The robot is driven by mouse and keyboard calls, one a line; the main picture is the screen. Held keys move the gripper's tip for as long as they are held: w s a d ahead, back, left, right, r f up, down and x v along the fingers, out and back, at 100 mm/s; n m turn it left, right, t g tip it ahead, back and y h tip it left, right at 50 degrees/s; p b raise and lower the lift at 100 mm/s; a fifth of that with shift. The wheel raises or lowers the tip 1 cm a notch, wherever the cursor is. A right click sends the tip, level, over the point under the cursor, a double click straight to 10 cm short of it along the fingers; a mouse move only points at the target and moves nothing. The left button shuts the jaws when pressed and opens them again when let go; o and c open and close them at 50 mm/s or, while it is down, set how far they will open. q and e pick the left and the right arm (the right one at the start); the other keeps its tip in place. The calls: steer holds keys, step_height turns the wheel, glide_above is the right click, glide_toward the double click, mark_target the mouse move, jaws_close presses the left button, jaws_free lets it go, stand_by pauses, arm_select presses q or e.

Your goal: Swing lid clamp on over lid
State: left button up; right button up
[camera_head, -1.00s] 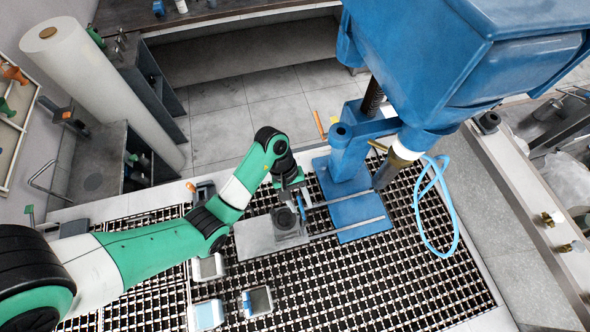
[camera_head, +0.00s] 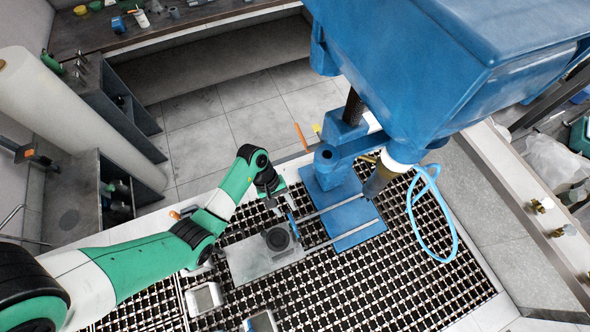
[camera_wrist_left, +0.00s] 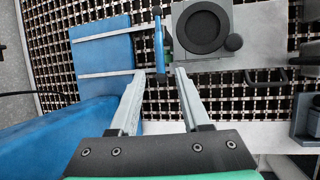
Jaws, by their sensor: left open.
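The lid (camera_head: 276,238) is a dark round disc on top of a grey block. It shows from above at the top of the left wrist view (camera_wrist_left: 203,27), inside a square grey body. The lid clamp looks to be the slim blue upright piece (camera_wrist_left: 158,45) at the lid's left edge in that view; it stands beside the lid, not across it. My left gripper (camera_wrist_left: 157,73) is open and empty, its fingertips either side of the clamp's line and just short of it. In the head view the left gripper (camera_head: 282,207) is behind the lid. My right gripper is not in view.
A grey plate (camera_head: 245,262) under the block lies on black grating. Two rails run from it to the blue base plate (camera_head: 355,222) of a large blue machine (camera_head: 440,70), which overhangs the right. A light-blue hose (camera_head: 417,215) loops right. White-edged boxes (camera_head: 204,298) sit in front.

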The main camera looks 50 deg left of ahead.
mark_target(289, 215)
arm_select(q)
steer(key=b+x, duration=0.1)
steer(key=x, duration=0.2)
steer(key=shift+a+b, duration=0.1)
steer(key=shift+b, duration=0.2)
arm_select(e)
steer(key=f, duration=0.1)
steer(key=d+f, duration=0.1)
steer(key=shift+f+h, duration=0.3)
arm_select(q)
steer(key=shift+c, duration=0.3)
jaws_close()
stand_by(0.4)
